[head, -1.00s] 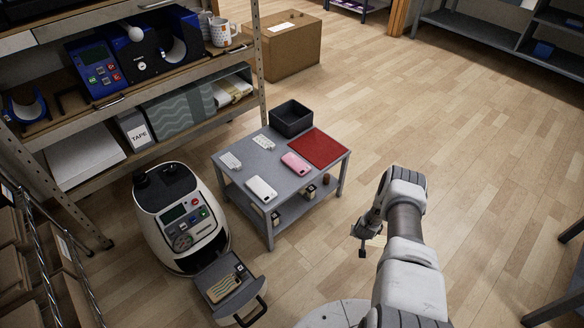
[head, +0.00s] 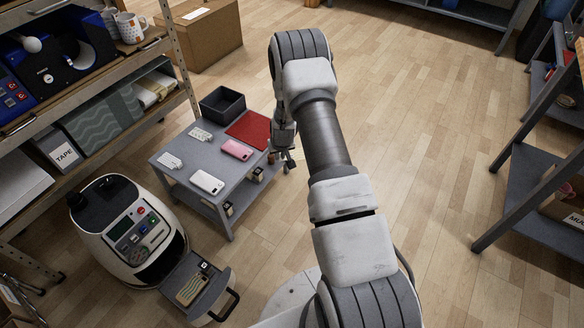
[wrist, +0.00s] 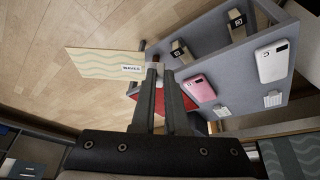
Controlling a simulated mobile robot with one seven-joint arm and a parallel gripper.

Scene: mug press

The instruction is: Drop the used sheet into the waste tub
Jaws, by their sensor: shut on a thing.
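The used sheet (wrist: 100,64), pale tan with wavy lines and a "WAVES" label, shows in the wrist view. My gripper (wrist: 158,70) is shut on its edge, and the sheet sticks out to the left over the floor. In the head view my gripper (head: 285,162) hangs beside the right edge of the grey table, partly behind my arm; I cannot make out the sheet there. A dark open-topped tub (head: 222,110), likely the waste tub, stands on the table's back corner, left of the gripper. Its inside looks empty from here.
The grey table (head: 180,152) also bears a red mat (head: 250,128), a pink phone case (head: 237,149), a white one (head: 207,182) and small white items. A white machine with an open drawer (head: 205,290) stands at front left. Shelving flanks both sides; the middle floor is clear.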

